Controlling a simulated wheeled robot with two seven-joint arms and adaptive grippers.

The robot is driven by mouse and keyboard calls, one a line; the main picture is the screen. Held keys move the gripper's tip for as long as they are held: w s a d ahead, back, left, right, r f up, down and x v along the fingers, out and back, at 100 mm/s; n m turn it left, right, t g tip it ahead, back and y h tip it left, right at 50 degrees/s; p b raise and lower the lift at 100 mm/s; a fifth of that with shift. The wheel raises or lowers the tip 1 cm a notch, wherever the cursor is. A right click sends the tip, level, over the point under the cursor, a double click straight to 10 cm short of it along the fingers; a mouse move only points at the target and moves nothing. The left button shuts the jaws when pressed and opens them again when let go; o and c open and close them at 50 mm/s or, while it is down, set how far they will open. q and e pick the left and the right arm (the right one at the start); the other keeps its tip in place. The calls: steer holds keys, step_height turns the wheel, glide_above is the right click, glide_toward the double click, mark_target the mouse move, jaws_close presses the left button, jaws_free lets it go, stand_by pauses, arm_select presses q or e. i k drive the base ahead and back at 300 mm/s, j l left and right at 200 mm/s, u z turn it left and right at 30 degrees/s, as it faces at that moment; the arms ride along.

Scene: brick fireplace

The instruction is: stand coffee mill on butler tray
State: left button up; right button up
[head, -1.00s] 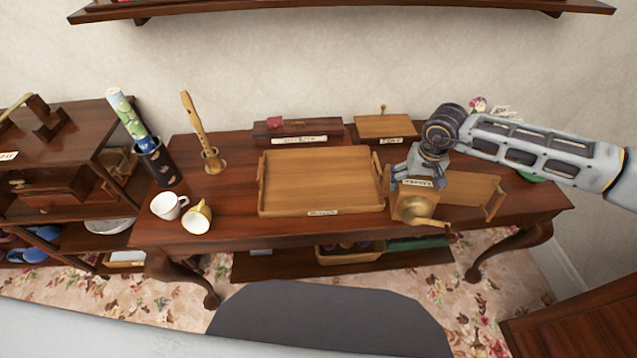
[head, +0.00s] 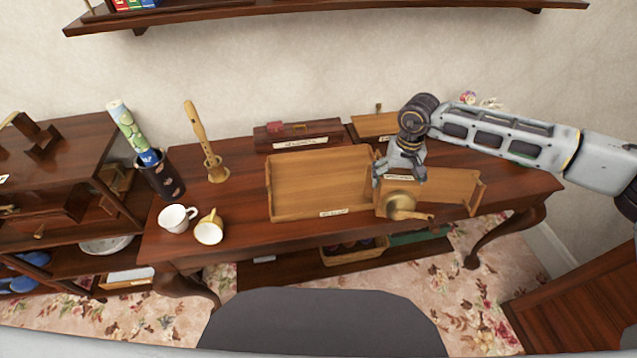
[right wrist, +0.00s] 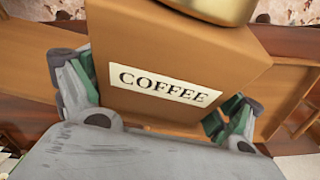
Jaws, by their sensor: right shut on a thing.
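The coffee mill (head: 383,205) is a wooden box with a brass dome and crank. My right gripper (head: 400,176) is shut on it; in the right wrist view its fingers (right wrist: 155,100) flank the body, whose COFFEE label (right wrist: 165,86) faces the camera. The mill is over the right edge of a large wooden tray (head: 322,178) with raised sides and a front label too small to read; whether they touch is unclear. A second, smaller wooden tray (head: 450,187) with an end handle lies to the right, partly hidden by the mill. My left gripper is not in view.
Boxes (head: 297,135) stand behind the large tray. The large tray's surface is clear.

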mark_target(324, 170)
steer(key=j, duration=0.45)
steer(key=k+j+z, duration=0.15)
steer(key=j, duration=0.35)
steer(key=k+j, duration=0.1)
steer(key=j, duration=0.35)
steer(key=z, duration=0.05)
